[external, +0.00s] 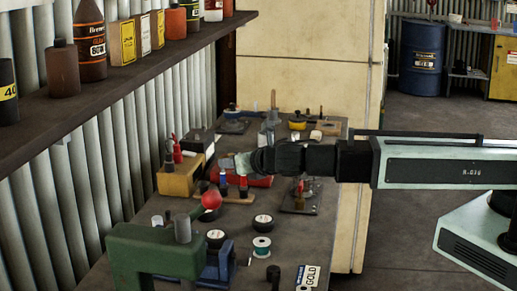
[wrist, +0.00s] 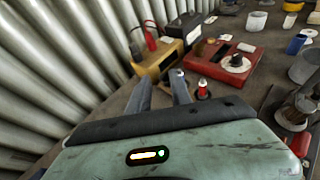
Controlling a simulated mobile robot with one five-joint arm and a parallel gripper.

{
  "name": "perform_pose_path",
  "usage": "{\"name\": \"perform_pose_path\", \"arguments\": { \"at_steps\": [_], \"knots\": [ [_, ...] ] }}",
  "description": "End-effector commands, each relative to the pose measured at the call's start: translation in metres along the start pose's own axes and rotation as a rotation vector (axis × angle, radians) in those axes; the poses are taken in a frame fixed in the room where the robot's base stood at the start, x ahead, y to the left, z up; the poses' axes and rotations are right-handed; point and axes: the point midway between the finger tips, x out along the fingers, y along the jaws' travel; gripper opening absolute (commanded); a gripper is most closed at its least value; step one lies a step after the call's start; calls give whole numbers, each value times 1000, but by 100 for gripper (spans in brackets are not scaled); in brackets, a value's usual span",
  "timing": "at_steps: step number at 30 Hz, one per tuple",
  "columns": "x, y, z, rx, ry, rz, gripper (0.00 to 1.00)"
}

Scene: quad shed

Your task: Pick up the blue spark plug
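A small upright blue piece with a pale top, which looks like the blue spark plug (external: 223,183), stands on a wooden strip (external: 236,198) on the bench. A darker bluish piece (external: 243,186) stands to its right. My gripper (external: 232,163) is above and close to them, reaching in from the right. In the wrist view, my gripper's two grey fingers (wrist: 162,86) are apart with nothing seen between them. A red spark plug with a white top (wrist: 203,88) is just right of the right finger. I cannot make out the blue plug in the wrist view; the gripper body may hide it.
A yellow box (external: 180,179) stands by the wall, left of the gripper. A red case (external: 262,181) lies behind the plugs. A green vise (external: 150,252), dark round lids and a spool (external: 261,246) are nearer the camera. A shelf (external: 120,68) overhangs the left.

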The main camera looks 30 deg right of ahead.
Motion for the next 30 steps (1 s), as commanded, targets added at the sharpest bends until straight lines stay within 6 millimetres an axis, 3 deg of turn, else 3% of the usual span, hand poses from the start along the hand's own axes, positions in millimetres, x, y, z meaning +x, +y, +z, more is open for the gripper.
{"name": "perform_pose_path", "arguments": {
  "at_steps": [1,6,13,19,24,30],
  "knots": [
    [18,-9,-24,-5,7,-20,25],
    [44,-29,-48,-21,31,-69,25],
    [48,-34,-48,-27,38,-80,25],
    [72,-35,-49,-25,38,-80,25],
    [77,-36,-48,-25,38,-79,25],
    [110,-37,-45,-25,37,-81,25]
  ]
}}
